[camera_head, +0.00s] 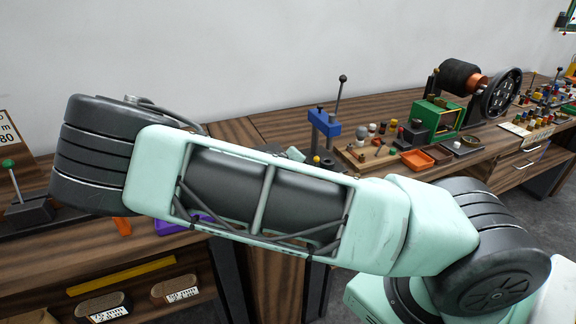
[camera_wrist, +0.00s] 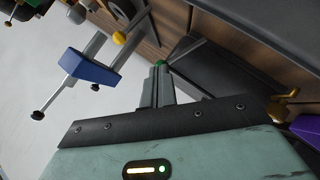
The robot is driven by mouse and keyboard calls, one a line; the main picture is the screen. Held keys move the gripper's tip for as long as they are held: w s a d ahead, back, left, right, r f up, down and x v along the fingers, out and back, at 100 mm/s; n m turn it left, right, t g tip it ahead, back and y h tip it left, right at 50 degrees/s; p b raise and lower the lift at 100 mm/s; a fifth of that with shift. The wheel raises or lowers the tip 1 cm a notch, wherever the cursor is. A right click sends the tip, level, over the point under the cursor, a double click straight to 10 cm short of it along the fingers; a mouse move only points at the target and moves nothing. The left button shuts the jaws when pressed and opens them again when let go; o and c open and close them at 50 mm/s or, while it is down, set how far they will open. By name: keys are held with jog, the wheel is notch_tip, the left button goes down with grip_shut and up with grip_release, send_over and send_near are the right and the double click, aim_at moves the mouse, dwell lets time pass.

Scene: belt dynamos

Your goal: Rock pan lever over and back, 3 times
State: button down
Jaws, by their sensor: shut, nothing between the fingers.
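In the wrist view, my gripper (camera_wrist: 159,72) is shut with nothing between its fingers. A green knob (camera_wrist: 159,62) shows right at the fingertips, with a grey rod (camera_wrist: 186,50) running up and right from it. I take this for the pan lever, but no label shows. I cannot tell whether the fingers touch the knob. Dark flat parts (camera_wrist: 222,75) lie behind the rod. In the head view my arm hides the fingertips and this lever.
A blue clamp-like stand (camera_head: 325,123) with a black-knobbed rod (camera_head: 342,80) stands close by; its blue block (camera_wrist: 90,68) is left of my fingers. A purple part (camera_head: 170,226) lies on the bench. Another green-knobbed lever (camera_head: 9,164) stands far left. A dynamo (camera_head: 462,78) and small parts fill the right bench.

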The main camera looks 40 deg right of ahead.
jog(key=shift+s+d, duration=0.1)
jog(key=shift+d, duration=0.2)
dwell(0.4)
jog(key=shift+r, duration=0.1)
